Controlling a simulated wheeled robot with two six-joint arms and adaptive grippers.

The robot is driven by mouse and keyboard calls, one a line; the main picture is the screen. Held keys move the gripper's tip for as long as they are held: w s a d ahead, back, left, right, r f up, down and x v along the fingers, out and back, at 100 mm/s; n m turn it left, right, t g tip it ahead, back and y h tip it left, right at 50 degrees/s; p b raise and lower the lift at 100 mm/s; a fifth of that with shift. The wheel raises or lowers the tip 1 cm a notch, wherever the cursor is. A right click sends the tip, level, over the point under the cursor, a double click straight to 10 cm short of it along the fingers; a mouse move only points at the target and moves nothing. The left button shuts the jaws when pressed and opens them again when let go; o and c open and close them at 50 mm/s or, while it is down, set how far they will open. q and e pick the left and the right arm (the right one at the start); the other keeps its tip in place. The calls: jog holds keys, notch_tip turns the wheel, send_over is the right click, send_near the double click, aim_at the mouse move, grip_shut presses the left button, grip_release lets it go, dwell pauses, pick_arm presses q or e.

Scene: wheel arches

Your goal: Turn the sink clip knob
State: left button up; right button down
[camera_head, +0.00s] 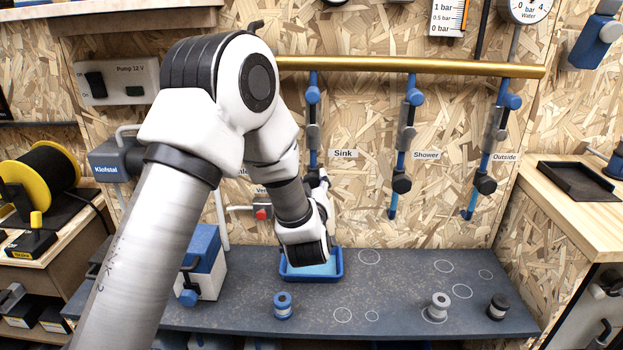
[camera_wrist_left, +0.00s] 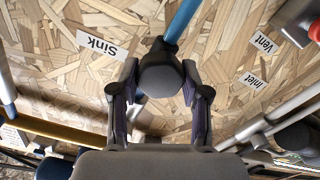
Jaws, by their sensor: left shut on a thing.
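The sink pipe (camera_head: 313,112) is blue and hangs from the brass rail beside the "Sink" label (camera_head: 343,153). In the left wrist view the dark round sink clip knob (camera_wrist_left: 161,76) sits on the blue pipe (camera_wrist_left: 183,22), between the two fingers of my left gripper (camera_wrist_left: 160,96). The gripper is shut on the knob. In the head view my left gripper (camera_head: 320,182) is at the lower part of the sink pipe, and the arm and gripper hide the knob there. My right gripper is not in view.
The shower pipe (camera_head: 401,155) and outside pipe (camera_head: 488,150) hang to the right, each with a dark knob. A brass rail (camera_head: 430,67) runs above. A blue tray (camera_head: 338,273) and small spools stand on the grey shelf (camera_head: 390,300) below. A red-buttoned vent valve (camera_head: 262,212) is left of the gripper.

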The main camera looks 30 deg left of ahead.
pick_arm(q)
jog(key=shift+f+m, duration=0.1)
jog(key=shift+m, duration=0.3)
jog(key=o, duration=1.2)
jog(key=shift+c, duration=0.2)
jog(key=shift+d, duration=0.1)
jog(key=v, duration=1.2)
